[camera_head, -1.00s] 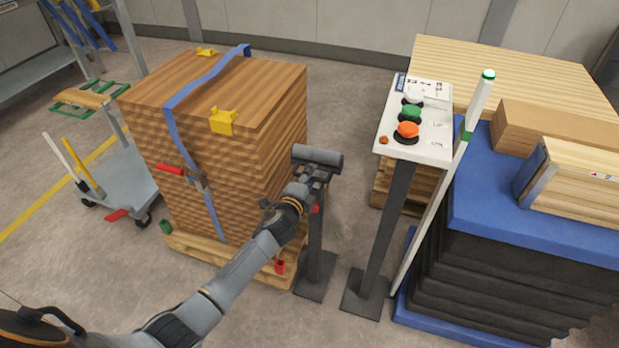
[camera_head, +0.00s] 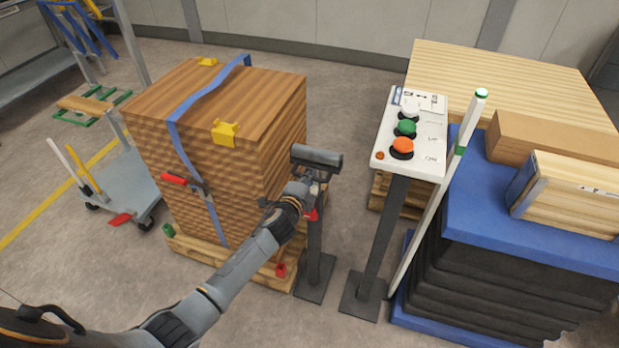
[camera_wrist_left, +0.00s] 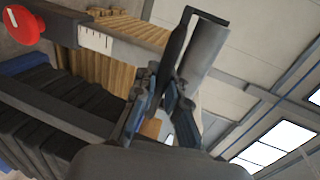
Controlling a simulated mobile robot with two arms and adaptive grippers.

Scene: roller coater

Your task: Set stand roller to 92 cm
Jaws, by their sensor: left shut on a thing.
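The stand roller has a dark grey horizontal roller (camera_head: 318,157) on a post (camera_head: 315,245) with a flat base, and a red knob (camera_head: 312,214) on the post. My left gripper (camera_head: 309,184) is shut on the stand roller's head just under the roller. In the left wrist view, the roller (camera_wrist_left: 207,50) and its black bracket rise beyond the fingers (camera_wrist_left: 163,105). A post with a white marked scale (camera_wrist_left: 95,40) and a red knob (camera_wrist_left: 22,25) shows at upper left. The numbers are too small to read. The exact grip spot is partly hidden. My right gripper is not in view.
A strapped stack of brown boards (camera_head: 255,140) stands on a pallet close left of the stand. A control pedestal (camera_head: 413,150) with white, green and orange buttons stands close right. A white pole (camera_head: 437,190) leans by the blue-topped stack (camera_head: 480,200). A cart (camera_head: 125,195) is at left.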

